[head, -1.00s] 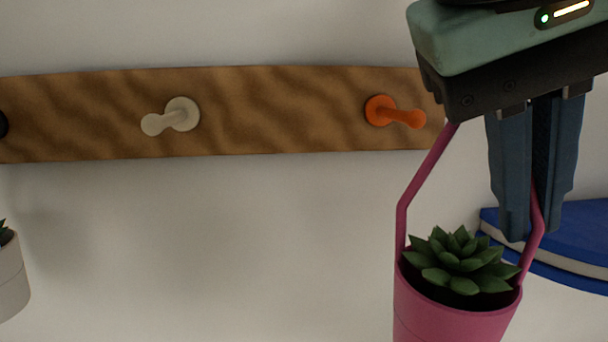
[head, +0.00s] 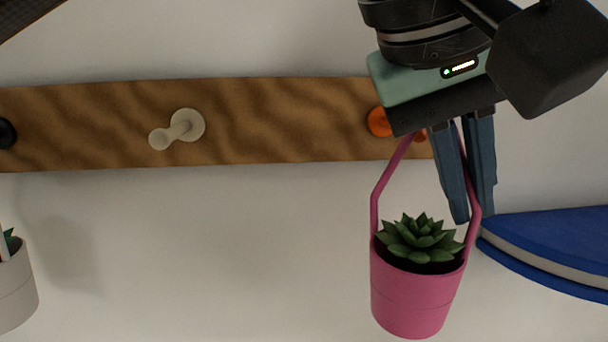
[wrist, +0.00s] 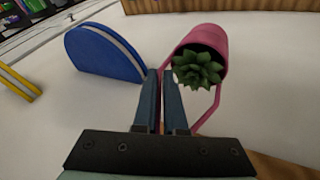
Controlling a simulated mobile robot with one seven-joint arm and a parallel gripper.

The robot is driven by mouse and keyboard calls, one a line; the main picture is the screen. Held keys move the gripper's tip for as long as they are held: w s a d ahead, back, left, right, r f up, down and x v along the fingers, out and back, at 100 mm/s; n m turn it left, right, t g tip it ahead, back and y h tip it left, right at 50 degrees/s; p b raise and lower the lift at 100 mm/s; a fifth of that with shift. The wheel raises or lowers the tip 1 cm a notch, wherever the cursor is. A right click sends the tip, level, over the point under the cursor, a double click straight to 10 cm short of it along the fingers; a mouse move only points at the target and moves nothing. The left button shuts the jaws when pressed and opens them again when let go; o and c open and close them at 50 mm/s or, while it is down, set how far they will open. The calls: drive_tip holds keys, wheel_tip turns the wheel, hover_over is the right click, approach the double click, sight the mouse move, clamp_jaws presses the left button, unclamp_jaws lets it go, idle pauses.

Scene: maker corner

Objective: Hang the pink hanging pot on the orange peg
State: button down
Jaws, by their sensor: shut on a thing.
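The pink hanging pot (head: 415,300) holds a green succulent and hangs upright below my gripper (head: 472,215). My gripper is shut on the right side of the pot's pink handle. The pot also shows in the wrist view (wrist: 211,46), beyond the fingertips (wrist: 160,75). The orange peg (head: 378,122) is on the wooden rail, partly hidden behind my gripper and the top of the handle. The handle's top is hidden by the gripper body, so I cannot tell whether it touches the peg.
The wooden rail (head: 280,120) runs along the pale wall, with a cream peg (head: 186,125) and a black peg (head: 6,134). A pale pot (head: 14,290) hangs at the left edge. A blue rounded object (head: 550,245) is right of the pot. The wall between the pots is clear.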

drive_tip(key=shift+w+p, duration=0.6)
drive_tip(key=shift+w, duration=1.1)
drive_tip(key=shift+w+a+f, duration=0.15)
drive_tip(key=shift+w+f, duration=0.15)
drive_tip(key=shift+f, duration=0.35)
